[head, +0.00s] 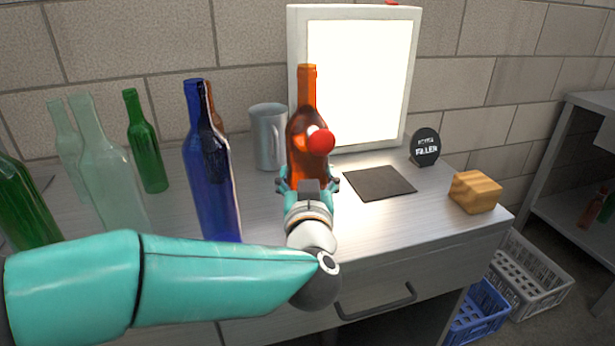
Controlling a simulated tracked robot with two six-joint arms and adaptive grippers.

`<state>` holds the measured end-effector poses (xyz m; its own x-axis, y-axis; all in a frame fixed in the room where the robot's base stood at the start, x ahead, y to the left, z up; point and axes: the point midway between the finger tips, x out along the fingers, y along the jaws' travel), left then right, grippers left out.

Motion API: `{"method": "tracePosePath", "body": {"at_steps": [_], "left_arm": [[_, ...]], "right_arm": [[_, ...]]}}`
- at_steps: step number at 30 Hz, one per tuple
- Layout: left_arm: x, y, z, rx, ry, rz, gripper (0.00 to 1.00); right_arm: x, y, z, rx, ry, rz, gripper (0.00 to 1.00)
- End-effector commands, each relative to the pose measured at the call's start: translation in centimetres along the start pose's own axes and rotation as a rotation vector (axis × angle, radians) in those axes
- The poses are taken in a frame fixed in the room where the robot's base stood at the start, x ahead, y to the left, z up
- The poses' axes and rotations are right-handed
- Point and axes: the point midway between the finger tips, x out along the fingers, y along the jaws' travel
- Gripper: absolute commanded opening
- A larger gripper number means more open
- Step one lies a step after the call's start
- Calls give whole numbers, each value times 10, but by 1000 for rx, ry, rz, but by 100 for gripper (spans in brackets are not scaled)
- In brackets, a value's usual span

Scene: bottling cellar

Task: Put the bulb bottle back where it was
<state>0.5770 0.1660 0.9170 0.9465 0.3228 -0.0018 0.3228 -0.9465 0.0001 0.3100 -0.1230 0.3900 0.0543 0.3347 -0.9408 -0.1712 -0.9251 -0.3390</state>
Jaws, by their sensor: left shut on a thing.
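An amber bottle (308,90) stands upright in front of the bright panel. A round red bulb (321,141) with a white part shows against its body; I cannot tell how it is attached. My left gripper (308,184) is shut on the lower part of this bottle, and its fingers hide the bottle's base. I cannot tell whether the base touches the bench. A flat dark square mat (379,183) lies bare to the right of the bottle. My right gripper is not in view.
A blue bottle (212,185), green bottle (147,150) and pale bottle (110,165) stand left, with another amber bottle partly hidden. A metal jug (267,138) stands close left of the held bottle. The lit panel (358,75) is behind. A round sign (425,147) and wooden block (475,192) stand right.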

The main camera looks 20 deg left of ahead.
Motion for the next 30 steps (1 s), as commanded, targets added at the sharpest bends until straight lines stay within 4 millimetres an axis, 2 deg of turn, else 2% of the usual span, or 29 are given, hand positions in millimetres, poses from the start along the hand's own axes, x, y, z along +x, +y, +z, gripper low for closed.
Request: {"method": "tracePosePath", "body": {"at_steps": [2,30], "left_arm": [[0,0,-4,-3,10,-1,2],[0,-1,5,-3,9,-3,2]], "right_arm": [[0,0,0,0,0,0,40],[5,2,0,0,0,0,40]]}}
